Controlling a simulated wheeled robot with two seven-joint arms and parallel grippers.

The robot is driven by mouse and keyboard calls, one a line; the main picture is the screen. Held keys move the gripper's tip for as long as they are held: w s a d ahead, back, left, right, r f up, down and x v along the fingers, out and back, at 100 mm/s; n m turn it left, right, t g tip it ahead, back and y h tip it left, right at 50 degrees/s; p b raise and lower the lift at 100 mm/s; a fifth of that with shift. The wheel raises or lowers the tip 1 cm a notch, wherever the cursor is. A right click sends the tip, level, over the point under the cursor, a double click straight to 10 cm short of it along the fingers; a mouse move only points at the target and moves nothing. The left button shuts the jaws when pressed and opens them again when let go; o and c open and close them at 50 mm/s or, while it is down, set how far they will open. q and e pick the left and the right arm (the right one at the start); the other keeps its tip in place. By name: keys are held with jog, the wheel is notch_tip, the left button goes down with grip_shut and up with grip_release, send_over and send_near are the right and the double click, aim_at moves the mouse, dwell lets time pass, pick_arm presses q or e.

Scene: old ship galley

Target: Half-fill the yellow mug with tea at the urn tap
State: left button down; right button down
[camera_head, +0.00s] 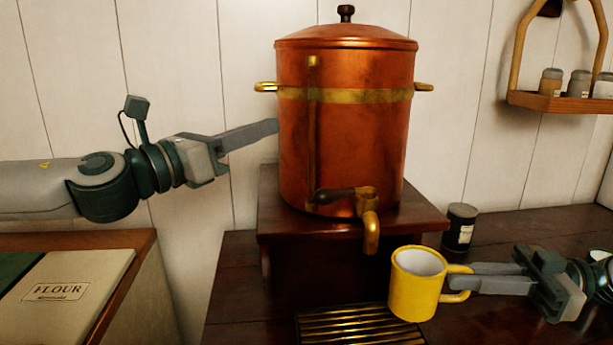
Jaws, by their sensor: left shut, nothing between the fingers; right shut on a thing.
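The copper urn (350,130) stands on a wooden stand, with a brass tap (370,225) low on its front and a dark tap handle (335,195) pointing left. The yellow mug (413,290) is upright, right of and lower than the tap spout. Its visible inside looks pale; I see no tea in it. My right gripper (462,279) is shut on the mug's handle, from the right. My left gripper (276,126) is shut and empty, its fingertips at the urn's left side, above the tap handle. I cannot tell whether they touch the urn.
A slatted drip tray (360,328) lies below the tap on the dark counter (240,290). A dark labelled jar (460,228) stands behind the mug. A flour bin (62,290) is at left. A shelf with small jars (560,102) hangs at upper right.

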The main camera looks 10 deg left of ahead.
pick_arm(q)
jog(key=w+a+r+n+y, duration=0.3)
jog(key=w+a+n+y, duration=0.45)
jog(key=n, duration=0.35)
jog(key=w+a+r+n+y, duration=0.2)
jog(key=w+a+n+y, duration=0.5)
jog(key=n, duration=0.5)
jog(key=s+d+f+n+g+h, duration=0.2)
jog(key=d+f+n+g+h, duration=0.35)
jog(key=g, duration=0.35)
jog(key=s+d+r+g+h, duration=0.2)
jog(key=s+d+g+h, duration=0.3)
jog(key=s+d+g, duration=0.4)
jog(key=s, duration=0.3)
jog(key=shift+d, duration=0.35)
jog(key=shift+n, duration=0.25)
